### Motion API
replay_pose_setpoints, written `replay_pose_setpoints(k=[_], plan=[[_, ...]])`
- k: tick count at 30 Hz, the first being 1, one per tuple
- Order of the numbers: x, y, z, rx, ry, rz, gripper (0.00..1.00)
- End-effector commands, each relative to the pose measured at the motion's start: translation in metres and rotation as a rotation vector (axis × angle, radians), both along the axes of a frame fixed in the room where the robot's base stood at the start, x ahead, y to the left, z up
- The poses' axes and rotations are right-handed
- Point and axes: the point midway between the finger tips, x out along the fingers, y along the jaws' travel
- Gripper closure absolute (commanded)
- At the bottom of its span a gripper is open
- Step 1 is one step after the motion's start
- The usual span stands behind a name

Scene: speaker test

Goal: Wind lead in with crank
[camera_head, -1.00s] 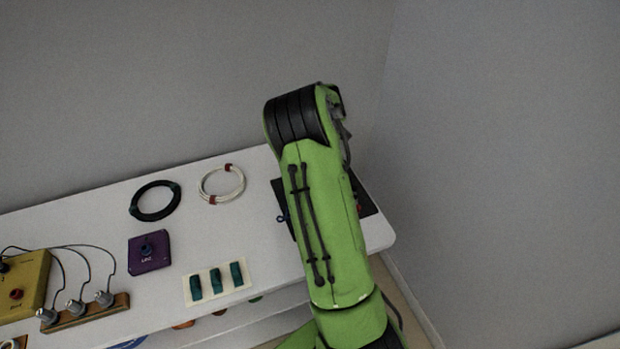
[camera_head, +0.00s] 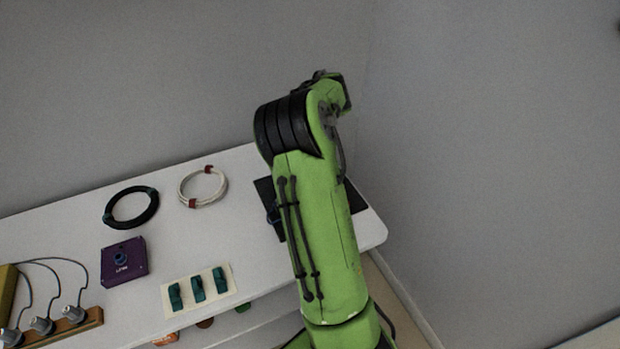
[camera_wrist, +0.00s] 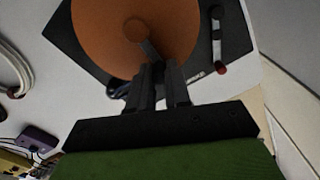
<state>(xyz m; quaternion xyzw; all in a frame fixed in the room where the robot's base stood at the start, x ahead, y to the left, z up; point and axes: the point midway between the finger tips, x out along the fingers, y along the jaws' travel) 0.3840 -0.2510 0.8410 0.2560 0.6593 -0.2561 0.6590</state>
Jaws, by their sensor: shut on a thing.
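In the wrist view an orange disc (camera_wrist: 98,35), cut off by the top edge, sits on a black base (camera_wrist: 243,38). A dark crank (camera_wrist: 149,47) runs from the small orange hub (camera_wrist: 136,29) at the disc's middle toward my fingers. My gripper (camera_wrist: 160,76) is shut at the crank's outer end; the fingers hide the part held. In the head view my green arm covers most of the black base (camera_head: 264,190) and hides my gripper and the disc. The lead cannot be clearly made out; a dark blue piece (camera_wrist: 119,91) lies left of the fingers.
A dark lever with a red end (camera_wrist: 219,68) stands right of the disc. On the white table (camera_head: 215,238) are a black coil (camera_head: 110,219), a white coil (camera_head: 183,199), a purple box (camera_head: 124,270) and green clips (camera_head: 198,289). Grey walls close off the back and right.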

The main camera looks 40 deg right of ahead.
Motion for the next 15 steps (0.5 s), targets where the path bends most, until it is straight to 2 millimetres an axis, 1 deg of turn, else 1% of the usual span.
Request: replay_pose_setpoints(k=[6, 15], plan=[[-0.0005, -0.0038, 0.0002, -0.003, -0.003, 0.058, 1.00], [-0.0006, -0.0046, 0.0011, -0.003, -0.003, 0.078, 1.00]])
